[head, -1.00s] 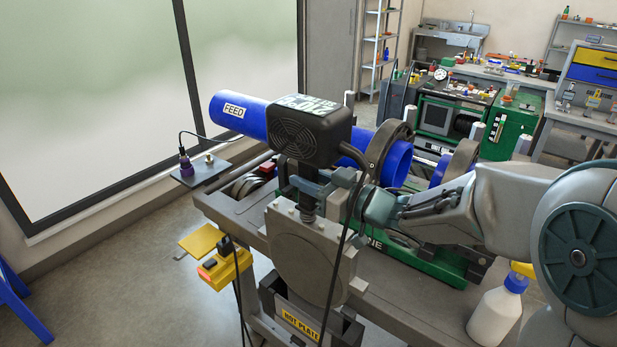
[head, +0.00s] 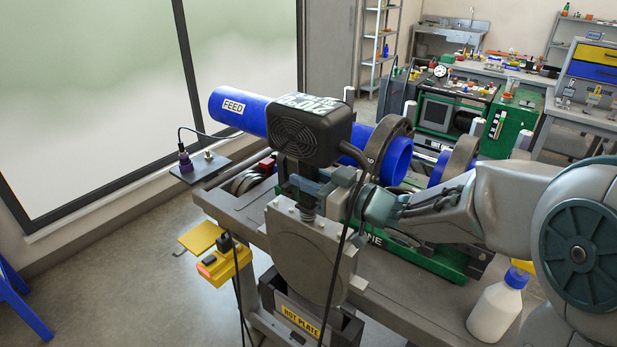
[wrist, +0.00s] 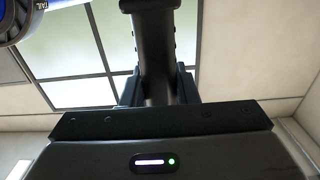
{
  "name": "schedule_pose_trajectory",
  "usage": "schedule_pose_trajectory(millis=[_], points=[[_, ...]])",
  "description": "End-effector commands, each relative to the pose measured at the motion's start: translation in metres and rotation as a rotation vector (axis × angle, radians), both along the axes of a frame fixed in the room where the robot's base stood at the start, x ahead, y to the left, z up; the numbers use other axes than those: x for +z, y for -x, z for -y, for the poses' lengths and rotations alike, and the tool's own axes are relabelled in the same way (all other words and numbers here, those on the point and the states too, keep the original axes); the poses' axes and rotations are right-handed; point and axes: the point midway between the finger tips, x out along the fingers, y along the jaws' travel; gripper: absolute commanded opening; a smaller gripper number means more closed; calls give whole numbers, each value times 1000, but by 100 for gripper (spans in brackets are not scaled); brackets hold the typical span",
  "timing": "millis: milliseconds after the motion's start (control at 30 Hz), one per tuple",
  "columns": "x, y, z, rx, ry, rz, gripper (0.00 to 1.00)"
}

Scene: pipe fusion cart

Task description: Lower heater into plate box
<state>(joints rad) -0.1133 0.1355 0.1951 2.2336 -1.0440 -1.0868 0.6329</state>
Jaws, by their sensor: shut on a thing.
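The heater (head: 305,240) is a round grey plate under a black vented housing (head: 308,130). My gripper (head: 325,192) is shut on the heater's neck, between the housing and the plate. The wrist view shows the dark handle (wrist: 155,50) between the fingers. The plate box (head: 298,318), a dark open-topped box labelled HOT PLATE, is directly below. The plate hangs upright in line with the box. Its lower edge is at or near the box mouth; I cannot tell how far it is inside.
A blue pipe marked FEED (head: 240,110) lies in clamps (head: 388,150) behind the heater. A white spray bottle (head: 497,308) stands on the cart at right. A yellow control box (head: 225,262) hangs at the cart's left. A black cable hangs in front of the plate.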

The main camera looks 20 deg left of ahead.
Motion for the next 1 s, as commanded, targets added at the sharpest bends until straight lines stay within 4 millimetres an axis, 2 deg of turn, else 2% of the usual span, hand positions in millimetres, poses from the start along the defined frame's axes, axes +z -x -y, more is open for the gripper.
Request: schedule_pose_trajectory(millis=[33,167,1000], points=[[11,-1,-1,2,-15,18,0],[10,-1,-1,2,-16,17,0],[-13,-1,-1,2,-16,17,0]])
